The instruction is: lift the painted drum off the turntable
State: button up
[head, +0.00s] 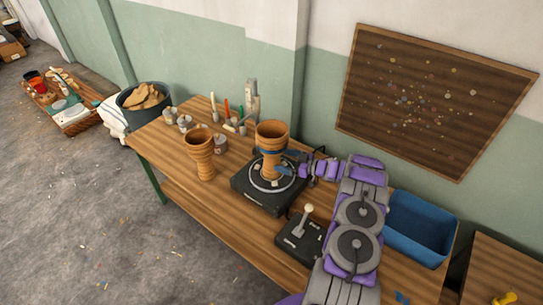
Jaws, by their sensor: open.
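A brown goblet drum (271,132) stands upright on the round plate of a black turntable (258,195). It has a wide bowl on top and a narrower stem. My arm comes in from the lower right, and my gripper (278,161) is at the drum's narrow part, just under the bowl. I cannot tell whether either finger touches the drum. The fingers hide part of the stem.
A second goblet drum (200,155) stands on the wooden table (225,228) to the left. A black control box (300,240) with a lever is in front of the turntable. Small pots and tools stand behind. A blue bin (418,228) is at the right.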

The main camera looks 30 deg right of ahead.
aim_at(279, 159)
jog(key=shift+w+a, duration=0.2)
jog(key=shift+w, duration=0.05)
jog(key=shift+w+d+f, duration=0.1)
jog(key=shift+w+f, duration=0.15)
jog(key=shift+w, duration=0.05)
jog(key=w, duration=0.1)
jog(key=w+b, duration=0.1)
jog(key=w+a+f, duration=0.1)
jog(key=shift+w+b, duration=0.3)
jog(key=shift+w, duration=0.05)
jog(key=shift+a+r, duration=0.2)
jog(key=shift+a, duration=0.55)
jog(key=shift+c, duration=0.2)
jog(key=shift+d+f, duration=0.2)
jog(key=shift+d, duration=0.5)
jog(key=c, duration=0.7)
jog(key=shift+a+r, duration=0.1)
jog(key=shift+a, duration=0.3)
jog(key=c, duration=0.7)
jog(key=shift+c, duration=0.8)
jog(key=shift+d, duration=0.1)
jog(key=shift+r, duration=0.1)
